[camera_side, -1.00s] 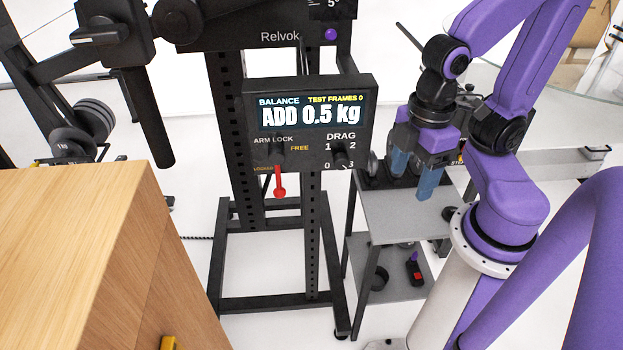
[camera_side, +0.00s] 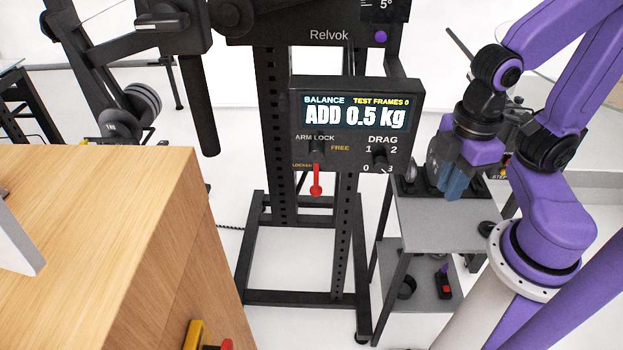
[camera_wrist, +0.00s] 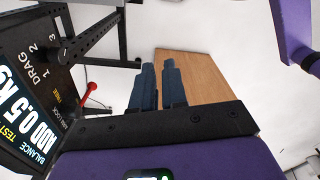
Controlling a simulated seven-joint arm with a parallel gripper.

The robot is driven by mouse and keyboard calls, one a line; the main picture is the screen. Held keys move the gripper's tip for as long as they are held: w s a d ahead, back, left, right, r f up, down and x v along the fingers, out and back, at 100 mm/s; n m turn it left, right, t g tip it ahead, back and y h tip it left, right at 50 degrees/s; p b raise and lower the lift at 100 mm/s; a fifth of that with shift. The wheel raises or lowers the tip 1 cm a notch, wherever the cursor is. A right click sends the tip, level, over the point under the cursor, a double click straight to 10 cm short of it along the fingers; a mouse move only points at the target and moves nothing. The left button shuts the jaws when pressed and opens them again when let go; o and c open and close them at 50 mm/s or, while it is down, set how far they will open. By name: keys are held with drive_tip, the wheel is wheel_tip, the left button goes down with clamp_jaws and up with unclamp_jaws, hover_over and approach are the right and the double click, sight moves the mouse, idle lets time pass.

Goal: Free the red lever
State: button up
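The red lever (camera_side: 316,182) hangs straight down from the ARM LOCK knob on the black control panel (camera_side: 404,102). Its knob end points down, beside the small LOCKED label; FREE is printed to the right of the pivot. The lever also shows in the wrist view (camera_wrist: 90,89), left of my fingers. My gripper (camera_side: 451,188) is to the right of the panel, apart from the lever and touching nothing that I can see. In the wrist view my two blue fingers (camera_wrist: 159,82) stand with a narrow gap between them and nothing held.
The panel screen reads ADD 0.5 kg, and a DRAG knob (camera_side: 380,159) sits right of the lever. A grey shelf table (camera_side: 432,225) stands below my gripper. A wooden box (camera_side: 100,230) fills the lower left. Black uprights (camera_side: 272,130) stand behind the panel.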

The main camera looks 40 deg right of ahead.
drive_tip(key=w+a+f+m+h, duration=0.1)
drive_tip(key=w, duration=0.2)
drive_tip(key=w+a+f+m+h, duration=0.1)
drive_tip(key=w+a+h, duration=0.1)
drive_tip(key=w, duration=0.2)
drive_tip(key=w+a+f+m+h, duration=0.1)
drive_tip(key=w+a+m+h, duration=0.1)
drive_tip(key=w, duration=0.1)
drive_tip(key=shift+w+t, duration=0.15)
drive_tip(key=shift+t, duration=0.25)
clamp_jaws()
drive_tip(key=m+t+h, duration=0.6)
drive_tip(key=m+h, duration=0.2)
drive_tip(key=h, duration=0.1)
approach(316, 171)
drive_tip(key=a+f, duration=0.4)
drive_tip(key=f, duration=0.2)
drive_tip(key=shift+a+f+h, duration=0.25)
drive_tip(key=shift+f+h, duration=0.05)
drive_tip(key=shift+f, duration=0.15)
drive_tip(key=x, duration=1)
